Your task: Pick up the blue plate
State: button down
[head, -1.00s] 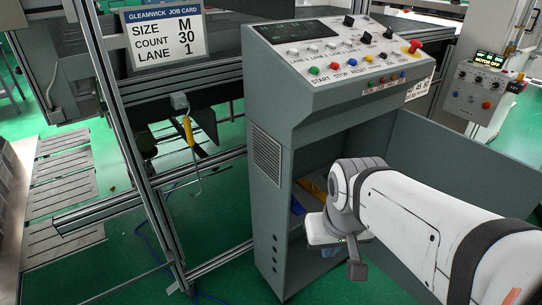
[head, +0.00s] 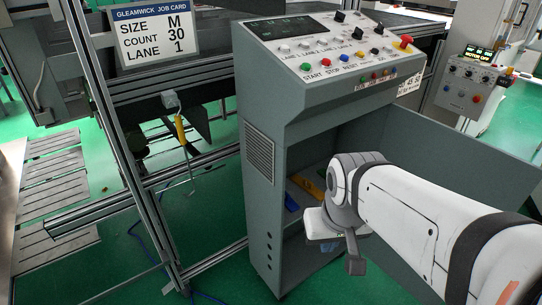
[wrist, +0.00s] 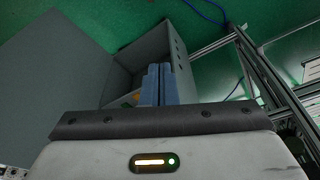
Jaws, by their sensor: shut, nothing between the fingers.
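A small blue piece (head: 291,201), which looks like the blue plate, shows inside the open grey cabinet, left of a yellow piece. Only part of it shows, and my arm covers much of the inside. In the wrist view the gripper's two blue-grey fingers (wrist: 159,70) are together, shut and empty, pointing toward the cabinet opening. I cannot make out the blue plate in the wrist view.
The grey cabinet (head: 258,205) has a button panel (head: 335,58) on top and its door (head: 440,150) stands open to the right. A yellow piece (head: 310,187) lies inside. A metal frame (head: 120,150) with a job card (head: 156,33) stands at left.

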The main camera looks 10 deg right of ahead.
aim_at(292, 206)
jog(key=u, duration=2.9)
jog(key=k, duration=1.4)
jog(key=z, duration=1.4)
jog(key=i, duration=1)
jog(key=z, duration=0.05)
